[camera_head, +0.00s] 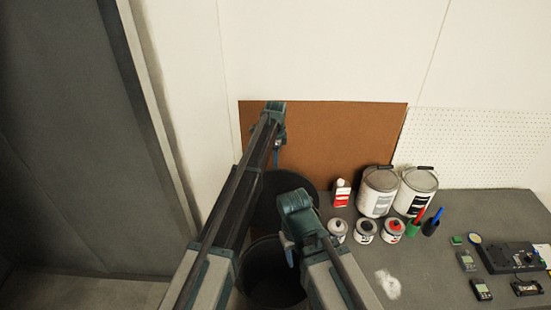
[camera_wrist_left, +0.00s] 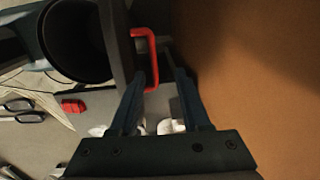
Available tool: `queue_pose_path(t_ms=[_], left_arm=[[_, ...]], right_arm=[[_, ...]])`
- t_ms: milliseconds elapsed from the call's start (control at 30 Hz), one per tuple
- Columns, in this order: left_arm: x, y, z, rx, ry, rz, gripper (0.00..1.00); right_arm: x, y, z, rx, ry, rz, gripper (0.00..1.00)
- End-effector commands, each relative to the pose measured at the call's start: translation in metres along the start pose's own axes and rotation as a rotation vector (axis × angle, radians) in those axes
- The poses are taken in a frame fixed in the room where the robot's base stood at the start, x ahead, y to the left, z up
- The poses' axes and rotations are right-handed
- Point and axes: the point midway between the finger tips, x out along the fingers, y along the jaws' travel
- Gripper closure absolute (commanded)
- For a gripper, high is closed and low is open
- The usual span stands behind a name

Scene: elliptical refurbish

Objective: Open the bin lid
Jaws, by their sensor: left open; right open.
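The dark round bin (camera_head: 272,285) stands at the bottom centre of the head view, its dark inside showing; its round mouth also shows in the left wrist view (camera_wrist_left: 78,40). Its dark lid (camera_head: 270,200) is raised behind the mouth. In the left wrist view the lid (camera_wrist_left: 117,40) shows nearly edge-on, with a red handle (camera_wrist_left: 153,55) on its outer face. My left gripper (camera_head: 277,152) is open beyond the lid; its fingers (camera_wrist_left: 162,75) are close to the handle, and contact is unclear. My right gripper (camera_head: 288,250) is open above the bin's right rim.
A grey workbench (camera_head: 455,215) on the right holds paint cans (camera_head: 379,192), several small jars, a red-and-white bottle (camera_head: 341,193) and small devices. A brown board (camera_head: 345,135) stands behind the bin. A grey panel (camera_head: 75,140) fills the left.

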Motion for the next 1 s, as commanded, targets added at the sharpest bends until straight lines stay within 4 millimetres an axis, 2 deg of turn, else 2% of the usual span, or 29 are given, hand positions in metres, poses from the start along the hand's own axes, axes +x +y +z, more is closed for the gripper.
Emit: queue_pose_path(t_ms=[33, 100, 300, 867, 967, 1000], left_arm=[[-0.016, 0.001, 0.000, 0.000, 0.000, 0.001, 0.53], [-0.026, 0.002, 0.000, 0.000, 0.000, 0.003, 0.53], [-0.046, 0.004, 0.000, 0.000, 0.000, 0.006, 0.53], [-0.047, 0.007, 0.001, -0.005, 0.000, 0.008, 0.53], [-0.048, 0.026, 0.012, -0.068, 0.000, 0.007, 0.53], [-0.049, 0.042, 0.021, -0.125, 0.000, 0.007, 0.53]], right_arm=[[-0.016, 0.002, 0.001, 0.002, 0.000, -0.001, 0.50], [-0.026, 0.002, 0.002, 0.004, 0.000, -0.001, 0.50], [-0.045, 0.004, 0.003, 0.010, 0.000, -0.002, 0.50], [-0.047, 0.004, 0.003, 0.011, 0.000, -0.002, 0.50], [-0.047, 0.004, 0.003, 0.011, 0.000, -0.002, 0.50], [-0.047, 0.004, 0.003, 0.011, 0.000, -0.002, 0.50]])
